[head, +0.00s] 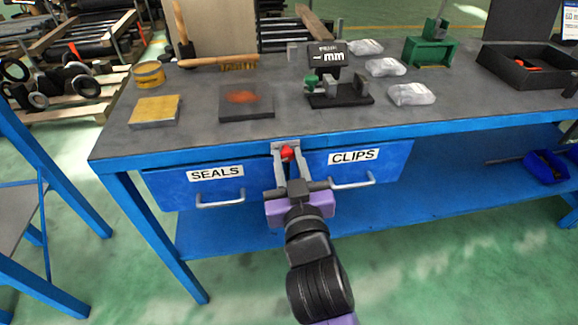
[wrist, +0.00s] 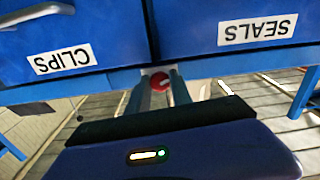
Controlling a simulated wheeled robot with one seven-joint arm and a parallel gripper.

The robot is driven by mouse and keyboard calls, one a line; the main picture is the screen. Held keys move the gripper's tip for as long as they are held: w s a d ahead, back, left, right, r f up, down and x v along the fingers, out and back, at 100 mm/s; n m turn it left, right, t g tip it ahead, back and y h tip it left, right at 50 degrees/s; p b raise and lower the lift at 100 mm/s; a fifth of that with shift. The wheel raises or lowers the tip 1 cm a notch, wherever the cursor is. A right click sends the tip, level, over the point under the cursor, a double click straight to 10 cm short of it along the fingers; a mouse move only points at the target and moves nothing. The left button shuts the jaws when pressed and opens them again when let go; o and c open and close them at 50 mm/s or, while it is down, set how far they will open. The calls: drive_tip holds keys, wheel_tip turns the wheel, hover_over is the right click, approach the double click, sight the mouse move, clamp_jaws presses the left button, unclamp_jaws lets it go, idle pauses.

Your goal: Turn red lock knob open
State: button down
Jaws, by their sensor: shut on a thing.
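The red lock knob (head: 287,152) sits on a grey plate (head: 286,143) at the bench's front edge, between the SEALS drawer (head: 178,186) and the CLIPS drawer (head: 385,158). My gripper (head: 288,156) reaches up to it from the front, with one finger on each side, and is shut on it. In the wrist view the knob (wrist: 160,82) shows between the two fingers, with a pale mark on its face. That view is upside down, with the CLIPS drawer (wrist: 70,40) left and the SEALS drawer (wrist: 235,22) right. Both drawers look shut.
The blue bench (head: 140,155) carries a digital gauge (head: 333,56), several clear bags, a brush (head: 238,64), a yellow tin (head: 149,75) and a black tray (head: 535,70). Drawer handles (head: 220,203) stick out on both sides of my gripper. A blue lower shelf (head: 400,205) runs beneath.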

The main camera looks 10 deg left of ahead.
drive_tip(key=shift+f+m+b, duration=0.25)
drive_tip(key=shift+m+b, duration=0.45)
drive_tip(key=shift+m, duration=0.9)
drive_tip(key=c, duration=1.1)
unclamp_jaws()
drive_tip(key=shift+r, duration=0.15)
drive_tip(key=shift+c, duration=0.2)
drive_tip(key=v, duration=0.7)
drive_tip(key=shift+s+p, duration=0.3)
drive_tip(key=shift+s, duration=0.1)
drive_tip(key=shift+d, duration=0.1)
